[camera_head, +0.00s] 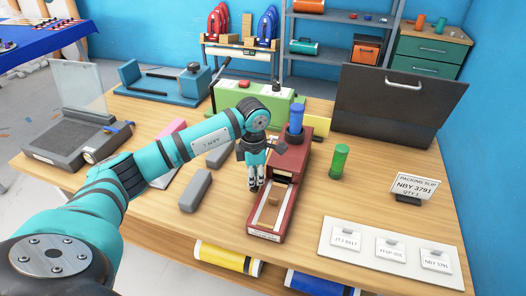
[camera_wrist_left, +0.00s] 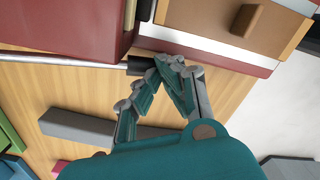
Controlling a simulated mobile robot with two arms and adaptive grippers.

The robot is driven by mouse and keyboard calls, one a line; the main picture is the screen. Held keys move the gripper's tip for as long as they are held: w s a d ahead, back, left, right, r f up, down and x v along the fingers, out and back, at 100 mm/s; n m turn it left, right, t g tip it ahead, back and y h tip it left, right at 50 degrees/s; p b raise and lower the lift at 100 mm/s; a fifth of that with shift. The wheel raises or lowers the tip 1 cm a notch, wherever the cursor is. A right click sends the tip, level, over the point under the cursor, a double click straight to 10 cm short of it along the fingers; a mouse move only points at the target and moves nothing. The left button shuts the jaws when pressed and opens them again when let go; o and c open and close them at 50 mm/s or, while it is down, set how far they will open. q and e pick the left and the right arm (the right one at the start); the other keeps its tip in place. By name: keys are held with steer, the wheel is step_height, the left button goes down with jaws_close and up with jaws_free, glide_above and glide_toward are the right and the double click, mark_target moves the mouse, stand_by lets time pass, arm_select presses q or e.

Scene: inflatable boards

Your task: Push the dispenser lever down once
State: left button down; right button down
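The dispenser is a dark red box (camera_head: 304,163) on the wooden table, with a blue cylinder (camera_head: 296,118) upright on top and a long open tray in front holding a tan block (camera_head: 275,199). Its red side also shows in the left wrist view (camera_wrist_left: 75,25). The lever is a thin metal rod (camera_wrist_left: 60,59) with a black end (camera_wrist_left: 140,66) beside the red body. My left gripper (camera_head: 255,187) points down at the dispenser's left side. Its fingertips (camera_wrist_left: 175,62) are together, with nothing between them, close to the black end; contact cannot be told. My right gripper is out of view.
A green cylinder (camera_head: 338,161), a packing slip stand (camera_head: 414,188) and a white label board (camera_head: 390,256) stand to the right. Grey blocks (camera_head: 195,191) lie left of the dispenser. A green machine (camera_head: 253,102) and a dark panel (camera_head: 390,110) stand behind.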

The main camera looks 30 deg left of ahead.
arm_select(q)
step_height(320, 180, up, 13)
steer(key=p, duration=0.8)
stand_by(0.4)
stand_by(0.8)
